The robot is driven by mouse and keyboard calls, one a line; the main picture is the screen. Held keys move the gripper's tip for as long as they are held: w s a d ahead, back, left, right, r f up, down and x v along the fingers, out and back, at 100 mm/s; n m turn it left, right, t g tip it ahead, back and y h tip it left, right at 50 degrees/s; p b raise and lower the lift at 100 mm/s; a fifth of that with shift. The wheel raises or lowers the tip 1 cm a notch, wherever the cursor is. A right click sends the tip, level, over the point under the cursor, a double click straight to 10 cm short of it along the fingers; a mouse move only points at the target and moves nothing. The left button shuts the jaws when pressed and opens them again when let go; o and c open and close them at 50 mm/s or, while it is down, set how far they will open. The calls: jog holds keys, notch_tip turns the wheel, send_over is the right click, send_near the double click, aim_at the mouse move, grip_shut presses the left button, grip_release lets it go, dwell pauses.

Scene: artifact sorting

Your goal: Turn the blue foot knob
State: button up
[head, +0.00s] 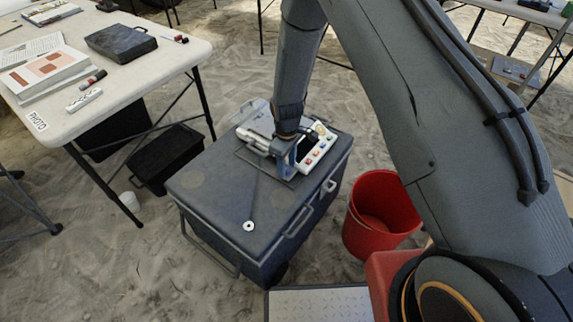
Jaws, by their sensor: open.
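My gripper (286,140) is at the lower end of my arm, over the far part of the dark case lid, right at a small device. Its fingertips are small and partly hidden, and I see nothing held in it. A blue upright part (284,160) shows just under the gripper, standing on a flat base. I cannot tell a separate blue foot knob from it. A silvery cylindrical part (258,144) lies to its left. A white panel with coloured buttons (319,148) is close on its right. Whether the gripper touches any of these is unclear.
The dark case (205,195) bears the device; its near lid is clear except for a small white ring (249,226). A red bucket (355,235) stands to the right. A white table (165,62) with papers and a dark box (121,43) is at left.

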grip_shut()
jog(key=shift+m, duration=0.3)
jog(key=m, duration=1.1)
jog(key=shift+w+d+m+p, duration=0.1)
jog(key=shift+m+p, duration=0.2)
jog(key=shift+p, duration=0.05)
dwell(0.4)
grip_release()
